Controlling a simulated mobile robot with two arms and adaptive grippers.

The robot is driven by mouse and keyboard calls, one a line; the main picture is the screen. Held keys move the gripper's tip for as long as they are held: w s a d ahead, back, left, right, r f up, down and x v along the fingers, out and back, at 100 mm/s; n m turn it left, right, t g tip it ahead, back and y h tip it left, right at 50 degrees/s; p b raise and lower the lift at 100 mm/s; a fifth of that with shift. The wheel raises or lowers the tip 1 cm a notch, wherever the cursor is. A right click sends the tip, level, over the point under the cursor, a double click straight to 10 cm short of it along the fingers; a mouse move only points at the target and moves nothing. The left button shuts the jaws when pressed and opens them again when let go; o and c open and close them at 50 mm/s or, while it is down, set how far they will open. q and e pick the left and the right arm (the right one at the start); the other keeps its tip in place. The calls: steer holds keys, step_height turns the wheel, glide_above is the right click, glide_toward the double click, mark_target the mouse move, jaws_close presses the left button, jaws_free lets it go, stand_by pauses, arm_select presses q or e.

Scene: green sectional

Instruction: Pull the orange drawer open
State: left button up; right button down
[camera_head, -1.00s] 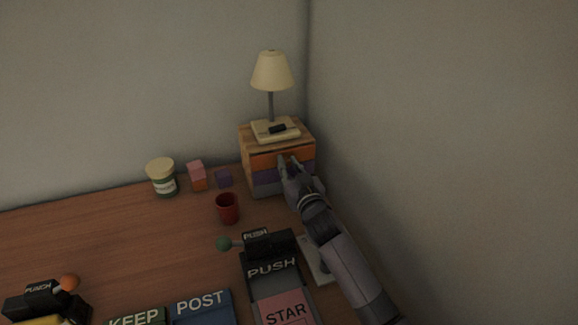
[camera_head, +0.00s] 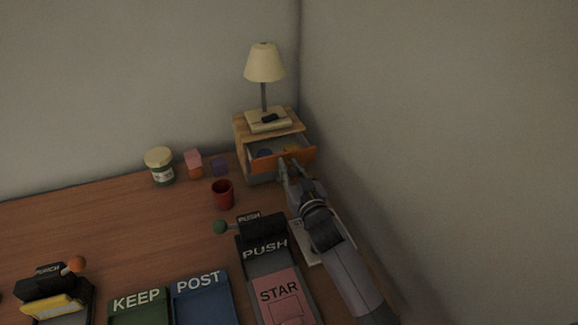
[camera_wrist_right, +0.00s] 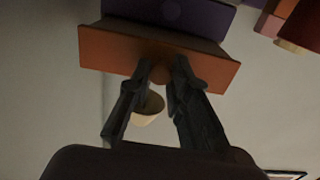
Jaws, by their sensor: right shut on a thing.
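The orange drawer (camera_head: 268,162) is the top drawer of a small wooden cabinet (camera_head: 243,128) at the back right of the desk. It stands pulled out, and small items show inside it. My right gripper (camera_head: 289,168) is at the drawer's front. In the right wrist view, its fingers (camera_wrist_right: 165,72) are closed around a round knob (camera_wrist_right: 162,76) on the orange front (camera_wrist_right: 110,50). A purple drawer (camera_wrist_right: 205,15) shows beside the orange one there. My left gripper is not in view.
A lamp (camera_head: 265,65) stands on the cabinet with a dark small object at its base. A red cup (camera_head: 222,194), a jar (camera_head: 160,166) and small blocks (camera_head: 193,162) stand to the left. A PUSH stamping machine (camera_head: 265,262) and trays (camera_head: 139,305) are in front.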

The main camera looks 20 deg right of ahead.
steer(key=c, duration=1.8)
jaws_free()
steer(key=shift+o, duration=1.7)
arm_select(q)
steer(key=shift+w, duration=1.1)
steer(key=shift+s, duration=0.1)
arm_select(e)
steer(key=shift+s, duration=0.2)
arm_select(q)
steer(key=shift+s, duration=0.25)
arm_select(e)
steer(key=s, duration=1.1)
steer(key=shift+s+d, duration=0.2)
steer(key=shift+s, duration=0.15)
